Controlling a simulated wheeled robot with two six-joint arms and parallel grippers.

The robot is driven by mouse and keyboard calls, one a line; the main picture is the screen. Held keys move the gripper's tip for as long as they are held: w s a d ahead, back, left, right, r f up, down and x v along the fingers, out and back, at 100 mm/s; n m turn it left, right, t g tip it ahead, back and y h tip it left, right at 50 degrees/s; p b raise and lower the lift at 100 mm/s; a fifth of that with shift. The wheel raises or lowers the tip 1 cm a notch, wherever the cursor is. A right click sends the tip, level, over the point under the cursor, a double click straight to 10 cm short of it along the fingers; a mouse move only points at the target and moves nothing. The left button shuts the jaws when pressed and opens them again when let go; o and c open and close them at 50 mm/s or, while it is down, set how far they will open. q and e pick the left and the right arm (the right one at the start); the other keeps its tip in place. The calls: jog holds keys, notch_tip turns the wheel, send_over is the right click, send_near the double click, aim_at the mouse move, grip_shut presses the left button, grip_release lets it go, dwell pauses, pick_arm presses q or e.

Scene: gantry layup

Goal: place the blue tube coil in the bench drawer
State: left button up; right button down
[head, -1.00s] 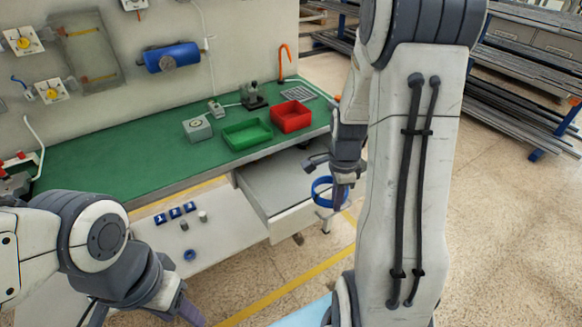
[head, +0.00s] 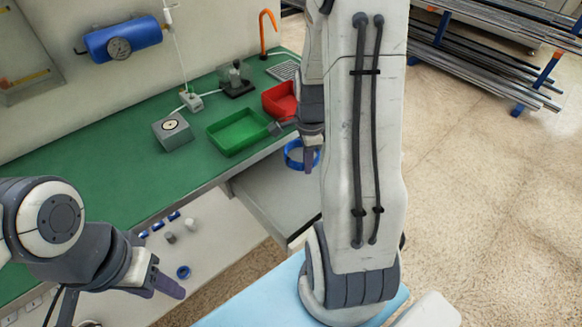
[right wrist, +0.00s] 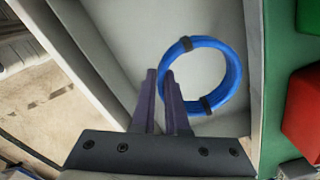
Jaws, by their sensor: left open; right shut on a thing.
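The blue tube coil (head: 291,154), a ring with dark bands, is held by my right gripper (head: 310,162) over the open bench drawer (head: 262,205). In the right wrist view, the fingertips (right wrist: 159,74) are closed on the left edge of the coil (right wrist: 236,82). The pale drawer floor (right wrist: 213,22) shows through and around the ring there. Whether the coil touches the floor I cannot tell. In the head view my right arm hides part of the drawer. My left gripper (head: 166,284) is open and empty at the lower left, in front of the bench.
The green bench top (head: 100,150) carries a green bin (head: 238,132), a red bin (head: 280,100) and a grey gauge box (head: 172,133). A small blue ring (head: 183,271) and several small parts lie on the pale surface below. Open floor is at right.

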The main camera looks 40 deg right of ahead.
send_over(304, 193)
notch_tip(304, 193, down, 6)
jog(key=shift+f+b, duration=0.25)
jog(key=shift+b, duration=0.2)
pick_arm(q)
jog(key=shift+w+f, duration=0.4)
jog(key=shift+f, duration=0.45)
pick_arm(e)
jog(key=shift+f, duration=2.2)
jog(key=shift+f+b, duration=0.15)
jog(key=shift+b, duration=0.15)
jog(key=c, duration=0.9)
grip_release()
jog(key=shift+c, duration=0.2)
pick_arm(q)
jog(key=shift+f, duration=0.1)
